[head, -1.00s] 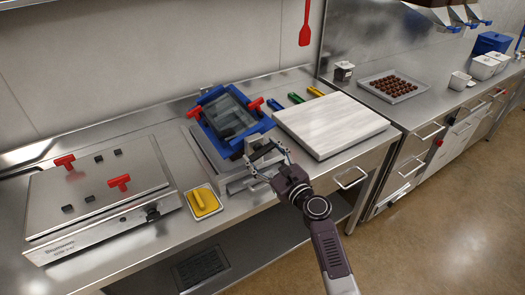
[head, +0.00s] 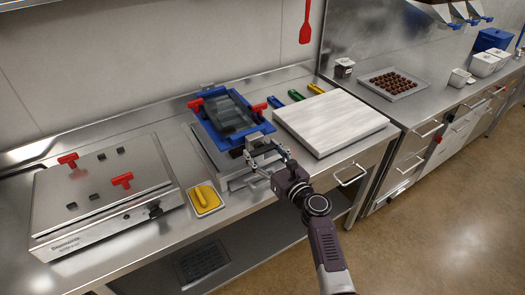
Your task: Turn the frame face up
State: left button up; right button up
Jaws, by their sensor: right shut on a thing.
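The blue frame (head: 206,124) with red handles lies over a metal stand (head: 203,149) on the steel counter, left of the white board. Its middle is dark and glassy, and it looks slightly tilted. Red handles show at its left end (head: 195,104) and right end (head: 258,108). My right gripper (head: 262,152) is at the near right corner of the frame, shut on its near edge. The fingers hide the exact contact. My left gripper is not in view.
A metal box unit (head: 100,190) with red knobs stands at left. A yellow item sits in a small tray (head: 217,208) in front of the stand. A white board (head: 330,122) and coloured-handled tools (head: 296,96) lie at right. A chocolate tray (head: 395,96) is farther right.

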jog(key=shift+f, duration=0.15)
jog(key=o, duration=1.5)
jog(key=shift+o, duration=1.1)
jog(key=shift+s, duration=0.1)
jog(key=v, duration=1.2)
